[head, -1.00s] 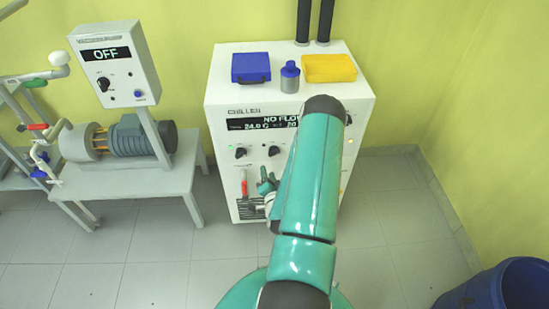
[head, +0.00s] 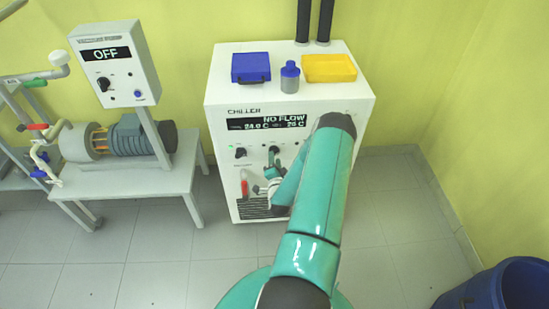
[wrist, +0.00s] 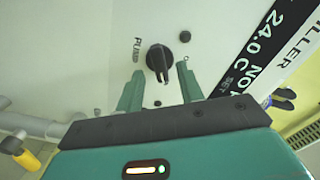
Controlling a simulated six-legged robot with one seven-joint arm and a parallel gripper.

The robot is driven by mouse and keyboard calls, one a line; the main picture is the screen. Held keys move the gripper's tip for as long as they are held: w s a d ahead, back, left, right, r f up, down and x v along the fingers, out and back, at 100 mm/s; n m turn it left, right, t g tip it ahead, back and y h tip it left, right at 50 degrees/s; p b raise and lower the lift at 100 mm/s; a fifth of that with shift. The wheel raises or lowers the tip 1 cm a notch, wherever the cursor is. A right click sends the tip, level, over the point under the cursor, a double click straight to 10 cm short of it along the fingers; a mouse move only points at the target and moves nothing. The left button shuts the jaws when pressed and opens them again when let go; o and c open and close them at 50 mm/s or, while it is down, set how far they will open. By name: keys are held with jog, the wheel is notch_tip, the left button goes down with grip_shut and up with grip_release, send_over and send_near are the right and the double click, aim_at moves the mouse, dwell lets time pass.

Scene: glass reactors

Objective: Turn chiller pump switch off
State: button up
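The chiller (head: 225,118) is a white cabinet in the head view, with a display (head: 266,122) reading NO FLOW, 24.0 C. The black pump switch (wrist: 159,58) is a round knob marked PUMP in the wrist view; in the head view it is mostly hidden by my gripper (head: 273,162). In the wrist view my gripper (wrist: 160,72) is open, its two green fingers on either side of the knob near the tips. A gap shows between each finger and the knob; I cannot tell any contact. Another black knob (head: 241,152) sits to the left.
A red-handled valve (head: 244,187) and a black grille (head: 252,208) are low on the chiller front. A blue case (head: 250,67), a bottle (head: 290,77) and a yellow tray (head: 329,68) stand on top. A pump bench (head: 130,183) is at left, a blue bin (head: 500,290) at lower right.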

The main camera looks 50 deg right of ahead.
jog(key=shift+x, duration=1.05)
grip_shut()
jog(key=shift+n, duration=0.3)
jog(key=n, duration=1.1)
jog(key=shift+a, duration=0.1)
jog(key=shift+n, duration=0.3)
jog(key=shift+f, duration=0.1)
grip_release()
